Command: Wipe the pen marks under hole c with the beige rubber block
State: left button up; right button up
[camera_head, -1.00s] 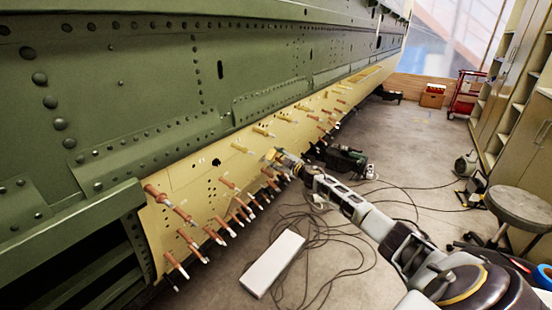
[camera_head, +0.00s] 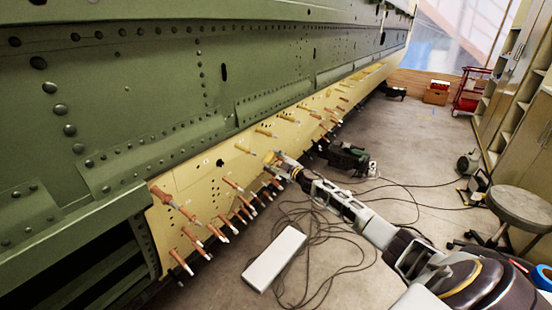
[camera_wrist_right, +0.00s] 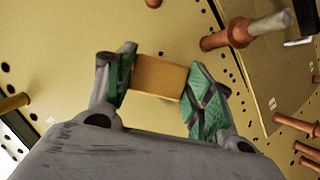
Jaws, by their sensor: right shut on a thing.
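My right gripper (camera_wrist_right: 160,85) is shut on the beige rubber block (camera_wrist_right: 158,77), which sits between its green-padded fingers in the right wrist view. In the head view the right gripper (camera_head: 277,160) is at the yellow skin panel (camera_head: 200,182), among the copper-coloured fasteners. The block is close to the panel; I cannot tell whether it touches. Hole c and the pen marks cannot be made out; the gripper and block cover part of the panel. A small white mark (camera_wrist_right: 272,103) shows on the panel right of the gripper. My left gripper is not in view.
Several copper-coloured fasteners (camera_wrist_right: 243,32) stick out of the panel around the right gripper. Green fuselage skin (camera_head: 130,90) rises above. A white box (camera_head: 273,258), loose cables (camera_head: 325,235) and a stool (camera_head: 520,208) are on the floor.

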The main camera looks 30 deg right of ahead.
jog(key=shift+s+a, duration=0.15)
jog(key=shift+a, duration=0.15)
jog(key=shift+s+a+p, duration=0.35)
jog(key=shift+a+p, duration=0.25)
jog(key=shift+a, duration=0.3)
jog(key=shift+s+a+p, duration=0.3)
jog(key=shift+a+p, duration=0.25)
jog(key=shift+a, duration=0.35)
jog(key=shift+s, duration=0.1)
jog(key=shift+s+d+f+p, duration=0.15)
jog(key=shift+s+d+f, duration=0.15)
jog(key=shift+s, duration=0.55)
jog(key=shift+s+d+f+p, duration=0.15)
jog(key=shift+s+d, duration=0.3)
jog(key=shift+s, duration=0.45)
jog(key=shift+s+d+f+p, duration=0.1)
jog(key=shift+s+d+f, duration=0.2)
jog(key=shift+s, duration=0.55)
jog(key=shift+s+d+f+p, duration=0.2)
jog(key=shift+s+d, duration=0.1)
jog(key=shift+s, duration=0.4)
jog(key=shift+s+d+f+p, duration=0.1)
jog(key=shift+s+d+p, duration=0.15)
jog(key=shift+s, duration=0.4)
jog(key=shift+w, duration=0.15)
